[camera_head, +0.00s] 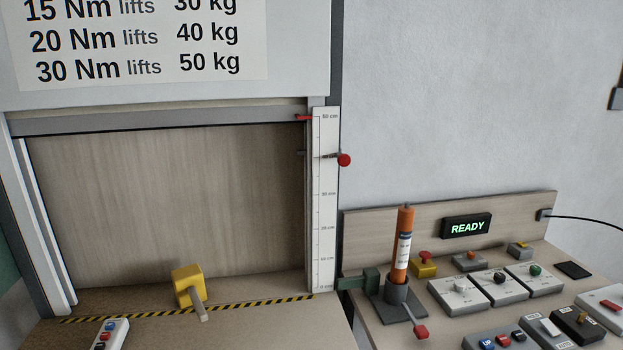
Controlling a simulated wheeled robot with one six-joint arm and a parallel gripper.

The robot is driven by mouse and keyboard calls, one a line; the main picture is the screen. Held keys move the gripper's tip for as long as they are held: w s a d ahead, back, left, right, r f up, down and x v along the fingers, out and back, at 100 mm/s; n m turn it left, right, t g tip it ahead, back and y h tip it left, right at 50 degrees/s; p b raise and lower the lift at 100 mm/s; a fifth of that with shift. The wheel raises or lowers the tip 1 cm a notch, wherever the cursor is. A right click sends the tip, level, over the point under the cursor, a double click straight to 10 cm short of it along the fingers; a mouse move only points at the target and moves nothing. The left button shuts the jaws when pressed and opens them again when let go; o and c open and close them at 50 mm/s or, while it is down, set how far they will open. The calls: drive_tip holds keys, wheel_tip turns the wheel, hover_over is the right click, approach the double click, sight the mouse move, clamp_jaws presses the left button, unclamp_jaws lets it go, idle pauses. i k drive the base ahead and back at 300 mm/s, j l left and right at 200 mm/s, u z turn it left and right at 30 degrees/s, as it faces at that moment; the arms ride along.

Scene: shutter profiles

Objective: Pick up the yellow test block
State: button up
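The yellow test block (187,284) stands on the brown ledge at the foot of the shutter opening, at the black-and-yellow striped line. A short pale grey bar (202,313) sticks out from its lower front toward the viewer; whether it is part of the block I cannot tell. My gripper is not in view, and nothing visible holds the block.
The shutter's lower edge (160,119) is raised above the block, beside a vertical scale (324,200). A white button box (107,334) lies front left. At right, an orange cylinder (402,245) stands in a holder on a bench with several switch boxes and a READY display (466,225).

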sight(188, 282)
drive_tip(key=k, duration=0.1)
drive_tip(key=i+j, duration=0.1)
drive_tip(key=j, duration=0.3)
drive_tip(key=i+j+u, duration=0.1)
drive_tip(key=j, duration=0.3)
drive_tip(key=i+j, duration=0.1)
drive_tip(key=j, duration=0.25)
drive_tip(key=i+j, duration=0.1)
drive_tip(key=j, duration=0.3)
drive_tip(key=i+j+u, duration=0.1)
drive_tip(key=j, duration=0.3)
drive_tip(key=i+j, duration=0.1)
drive_tip(key=j, duration=0.25)
drive_tip(key=i+j+u, duration=0.1)
drive_tip(key=j, duration=0.3)
